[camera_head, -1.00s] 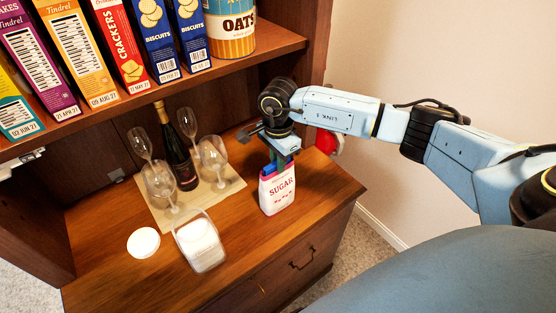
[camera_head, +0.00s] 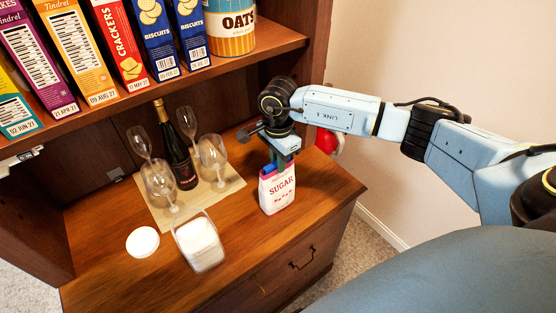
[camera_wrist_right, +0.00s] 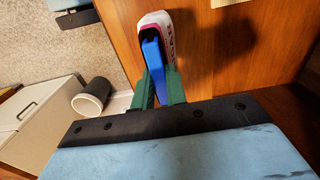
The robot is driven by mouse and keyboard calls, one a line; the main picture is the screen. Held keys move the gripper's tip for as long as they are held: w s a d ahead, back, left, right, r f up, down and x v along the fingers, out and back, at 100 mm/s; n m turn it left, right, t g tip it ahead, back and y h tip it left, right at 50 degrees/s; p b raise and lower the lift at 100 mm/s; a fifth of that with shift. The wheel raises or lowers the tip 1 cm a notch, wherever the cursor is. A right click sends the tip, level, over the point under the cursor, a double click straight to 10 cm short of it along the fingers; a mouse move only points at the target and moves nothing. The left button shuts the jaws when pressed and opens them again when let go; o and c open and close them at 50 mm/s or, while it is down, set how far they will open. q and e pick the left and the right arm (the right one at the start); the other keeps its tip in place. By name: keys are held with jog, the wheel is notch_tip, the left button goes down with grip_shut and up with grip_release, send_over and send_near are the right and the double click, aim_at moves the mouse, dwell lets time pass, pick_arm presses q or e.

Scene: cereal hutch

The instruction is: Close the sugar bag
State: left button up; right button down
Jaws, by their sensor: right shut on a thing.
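The white and pink sugar bag (camera_head: 278,193) stands upright on the wooden counter, near its right end. My right gripper (camera_head: 279,161) is over the bag's top, pointing down. Its green fingers are shut on a blue clip (camera_wrist_right: 152,72), which lies along the bag's top edge. In the right wrist view the bag (camera_wrist_right: 153,20) shows beyond the clip, between and past the fingertips (camera_wrist_right: 157,84). I cannot tell whether the clip is fastened around the bag's top. My left gripper is not clearly in view.
A wine bottle (camera_head: 179,150) and several glasses stand on a beige mat (camera_head: 226,187) left of the bag. An open container of white contents (camera_head: 199,243) and a round white lid (camera_head: 143,242) are in front. A shelf (camera_head: 150,90) with boxes hangs above.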

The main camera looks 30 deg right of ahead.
jog(key=c, duration=1.3)
grip_release()
jog(key=shift+c, duration=0.2)
jog(key=shift+o, duration=0.3)
jog(key=shift+o, duration=1.3)
jog(key=shift+r+p, duration=1.95)
jog(key=shift+r, duration=1.05)
grip_shut()
